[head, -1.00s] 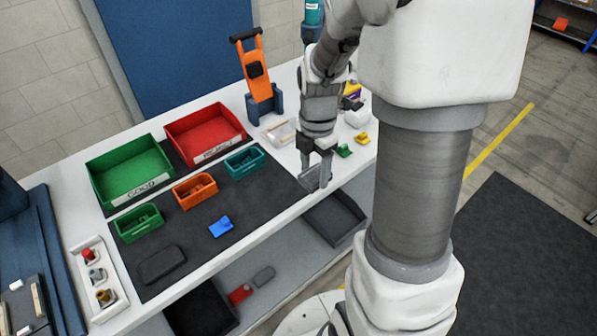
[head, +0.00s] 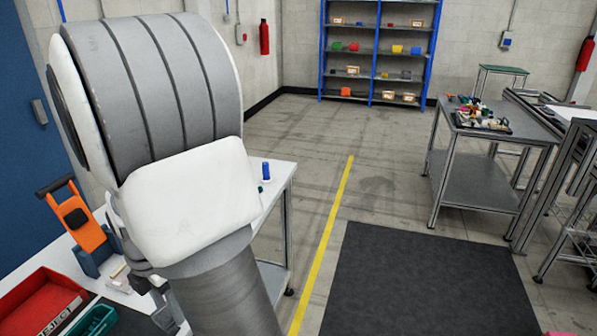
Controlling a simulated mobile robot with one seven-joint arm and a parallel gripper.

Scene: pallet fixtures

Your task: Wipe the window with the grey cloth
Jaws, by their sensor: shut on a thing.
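My gripper (head: 168,312) shows only in part at the lower left of the head view, low over the workbench and mostly behind my own arm. It is shut on a flat grey piece, which looks like the grey cloth; the cloth's outline is hard to make out from here. No window is visible in this view.
The white workbench (head: 278,178) holds an orange tool in a stand (head: 88,235), a red bin (head: 38,308), a teal bin (head: 95,322) and a blue bottle (head: 265,170). Beyond are a blue shelf rack (head: 378,55) and a cluttered grey table (head: 530,130). The floor by the dark mat (head: 420,285) is clear.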

